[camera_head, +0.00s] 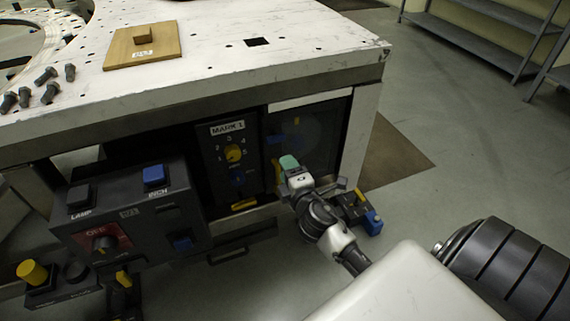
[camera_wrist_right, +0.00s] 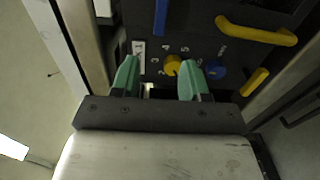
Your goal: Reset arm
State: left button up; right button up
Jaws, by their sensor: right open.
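My right gripper (camera_head: 289,165) has green fingertips and is in front of the dark cabinet front under the white table. In the right wrist view its two fingers (camera_wrist_right: 158,82) are apart, with nothing held between them. Past the fingers is the MARK 1 panel with a yellow knob (camera_head: 233,154) ringed by numbers; the knob also shows in the wrist view (camera_wrist_right: 173,66). A blue knob (camera_head: 238,176) sits below the yellow one. Whether the fingers touch the cabinet cannot be told. My left gripper is not in view.
A control box (camera_head: 130,215) with a blue INCH button (camera_head: 154,175) stands at left. The white table (camera_head: 220,50) holds a wooden board (camera_head: 142,52) and several dark bolts (camera_head: 45,75). A yellow handle (camera_wrist_right: 255,30) shows near my right gripper. Open floor lies at right.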

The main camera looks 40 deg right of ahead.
dwell(0.4)
